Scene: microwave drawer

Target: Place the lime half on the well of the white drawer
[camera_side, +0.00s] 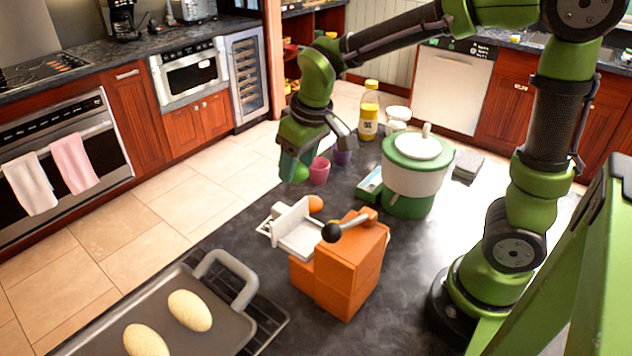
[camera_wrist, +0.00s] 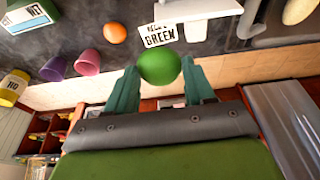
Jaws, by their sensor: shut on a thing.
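The lime half (camera_wrist: 159,67) is a rounded green thing held between the two fingertips of my gripper (camera_wrist: 160,76) in the wrist view. The white drawer (camera_side: 300,240) sticks out from the orange box (camera_side: 342,270), below my gripper and nearer the camera in the side view. Part of the drawer shows at the top of the wrist view (camera_wrist: 198,10).
An orange ball (camera_side: 315,204) lies behind the drawer. A black-knobbed lever (camera_side: 345,226) stands over the box. Pink (camera_side: 319,171) and purple (camera_side: 342,155) cups, a green-white pot (camera_side: 418,165) and a tray (camera_side: 228,330) are nearby.

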